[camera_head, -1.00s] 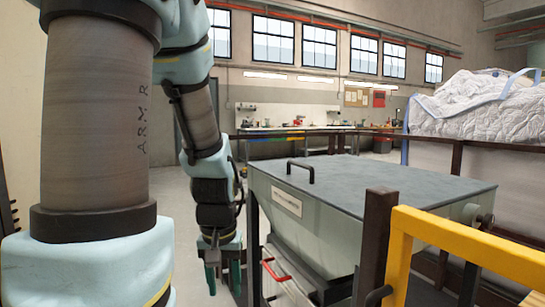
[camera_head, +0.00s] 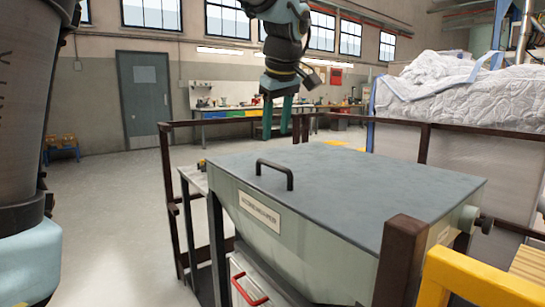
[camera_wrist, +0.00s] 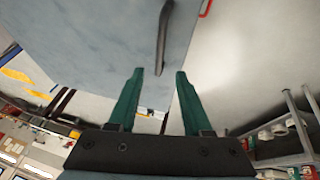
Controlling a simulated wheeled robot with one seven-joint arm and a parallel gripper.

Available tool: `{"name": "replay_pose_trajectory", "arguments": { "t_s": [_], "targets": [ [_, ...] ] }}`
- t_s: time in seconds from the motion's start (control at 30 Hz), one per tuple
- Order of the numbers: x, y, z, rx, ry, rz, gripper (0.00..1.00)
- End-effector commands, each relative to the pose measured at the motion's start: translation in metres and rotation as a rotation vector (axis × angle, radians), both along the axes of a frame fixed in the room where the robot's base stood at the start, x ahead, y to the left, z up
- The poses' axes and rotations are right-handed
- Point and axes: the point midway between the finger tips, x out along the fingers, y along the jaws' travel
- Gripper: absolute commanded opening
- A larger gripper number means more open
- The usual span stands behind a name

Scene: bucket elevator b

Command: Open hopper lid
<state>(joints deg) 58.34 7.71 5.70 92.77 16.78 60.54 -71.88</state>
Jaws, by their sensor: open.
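The hopper (camera_head: 300,235) stands at centre right in the head view, with its flat grey lid (camera_head: 350,190) lying closed on top. A black bar handle (camera_head: 274,173) rises from the lid near its left edge. My gripper (camera_head: 276,133) hangs above and beyond the lid in the head view, fingers pointing down, open and empty. In the wrist view, the green fingers (camera_wrist: 158,75) are spread apart. The lid (camera_wrist: 100,45) and its handle (camera_wrist: 164,40) lie ahead of the fingertips, apart from them.
A dark rail (camera_head: 330,118) runs behind the hopper, with a dark post (camera_head: 400,260) and a yellow rail (camera_head: 480,275) at front right. A large white bag (camera_head: 450,90) sits at the right. A red handle (camera_head: 250,292) is below the hopper. Open floor lies to the left.

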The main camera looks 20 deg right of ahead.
Motion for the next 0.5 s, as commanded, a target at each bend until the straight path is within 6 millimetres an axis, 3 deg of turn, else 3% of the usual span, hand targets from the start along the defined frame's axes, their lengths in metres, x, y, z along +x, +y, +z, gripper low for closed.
{"name": "replay_pose_trajectory", "arguments": {
  "t_s": [0.3,0.5],
  "targets": [
    [0.025,-0.004,-0.055,0.004,0.004,0.001,0.5],
    [0.035,-0.007,-0.077,0.003,0.003,0.0,0.5]
  ]
}}
